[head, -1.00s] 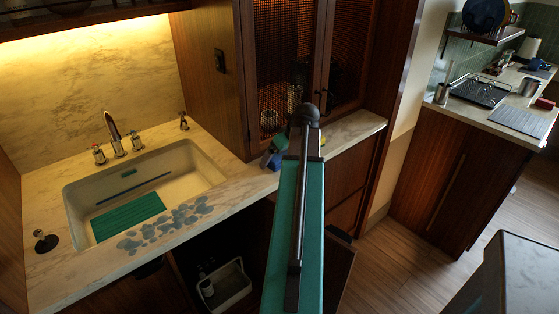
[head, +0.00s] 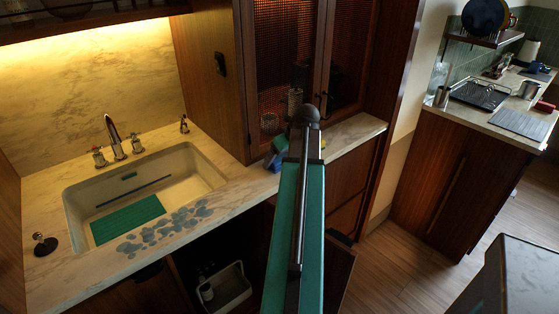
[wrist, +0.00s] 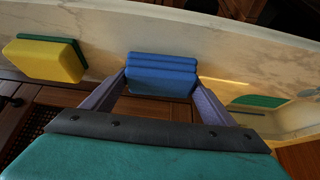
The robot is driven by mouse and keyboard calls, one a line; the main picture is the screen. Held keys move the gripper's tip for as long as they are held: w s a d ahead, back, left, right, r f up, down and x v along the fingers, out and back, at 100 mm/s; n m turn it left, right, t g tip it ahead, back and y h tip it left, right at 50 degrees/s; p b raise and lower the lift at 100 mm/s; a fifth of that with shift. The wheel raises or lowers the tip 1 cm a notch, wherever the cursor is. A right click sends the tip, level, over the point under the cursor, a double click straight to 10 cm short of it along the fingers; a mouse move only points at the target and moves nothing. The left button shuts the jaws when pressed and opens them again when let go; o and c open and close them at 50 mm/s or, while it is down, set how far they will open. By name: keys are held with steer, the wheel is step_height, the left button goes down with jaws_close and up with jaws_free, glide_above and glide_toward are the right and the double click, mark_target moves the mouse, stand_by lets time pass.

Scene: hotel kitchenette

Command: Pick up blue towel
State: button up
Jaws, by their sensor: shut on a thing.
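The blue towel (wrist: 162,68), a folded stack of layers, is in the middle of the wrist view. My gripper (wrist: 161,84) has one purple finger on each side of it and is shut on it. In the head view the towel (head: 275,161) shows in part at the counter's front edge, left of my arm. My arm hides the rest of the towel and most of the gripper there. I cannot tell whether the towel is clear of the counter.
A yellow and green sponge (wrist: 45,58) lies left of the towel in the wrist view. The sink (head: 190,165) with a green mat (head: 127,219) is to the left in the head view. Blue-grey pebble-like shapes (head: 165,228) line its front. A cabinet (head: 285,60) stands behind the counter.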

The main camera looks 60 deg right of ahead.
steer(key=shift+r+b, duration=0.4)
steer(key=shift+r, duration=0.95)
steer(key=s+d+r+b, duration=0.1)
steer(key=s+d+b, duration=0.1)
steer(key=s, duration=1.3)
steer(key=shift+s+d+r+b, duration=0.35)
steer(key=shift+s+r+b, duration=0.05)
steer(key=shift+b, duration=0.2)
